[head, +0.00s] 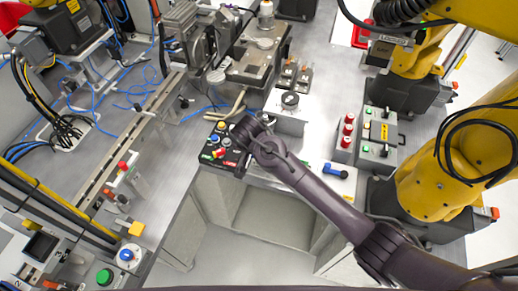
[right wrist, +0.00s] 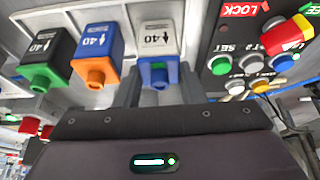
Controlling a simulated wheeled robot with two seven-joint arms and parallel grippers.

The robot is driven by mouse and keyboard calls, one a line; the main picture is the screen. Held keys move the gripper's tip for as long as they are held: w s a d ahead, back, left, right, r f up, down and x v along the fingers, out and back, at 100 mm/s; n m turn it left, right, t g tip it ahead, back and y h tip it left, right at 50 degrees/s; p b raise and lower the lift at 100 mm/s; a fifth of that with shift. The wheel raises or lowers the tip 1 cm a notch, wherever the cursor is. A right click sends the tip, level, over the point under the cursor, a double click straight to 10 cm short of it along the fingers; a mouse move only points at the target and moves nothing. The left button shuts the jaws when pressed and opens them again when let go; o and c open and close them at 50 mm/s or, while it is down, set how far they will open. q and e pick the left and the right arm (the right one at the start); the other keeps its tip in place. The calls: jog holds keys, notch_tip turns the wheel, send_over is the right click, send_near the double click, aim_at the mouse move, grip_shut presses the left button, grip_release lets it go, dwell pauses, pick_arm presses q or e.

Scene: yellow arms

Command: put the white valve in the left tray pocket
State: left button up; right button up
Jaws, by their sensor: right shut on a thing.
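In the right wrist view the white valve (right wrist: 157,25), marked 40 with an arrow, has a blue end. My right gripper (right wrist: 160,90) has a finger on each side of this end and is shut on the valve. In the head view my right gripper (head: 242,126) is over the bench beside the button panel; the valve cannot be made out there. A blue valve (right wrist: 96,42) with an orange end and a black valve (right wrist: 45,48) with a green end stand to its left. My left gripper is not in view.
The button panel (head: 222,148) is close to my right gripper; its coloured buttons (right wrist: 250,62) show right of the white valve. A grey block with a round dial (head: 290,100) stands behind my right arm. A red-button box (head: 346,136) stands farther right.

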jog(key=shift+f, duration=0.2)
jog(key=o, duration=1.1)
jog(key=shift+r, duration=0.1)
jog(key=b+v, duration=0.2)
jog(key=v, duration=0.5)
jog(key=shift+s+a+r, duration=0.1)
jog(key=shift+s+r, duration=0.05)
jog(key=shift+r, duration=0.15)
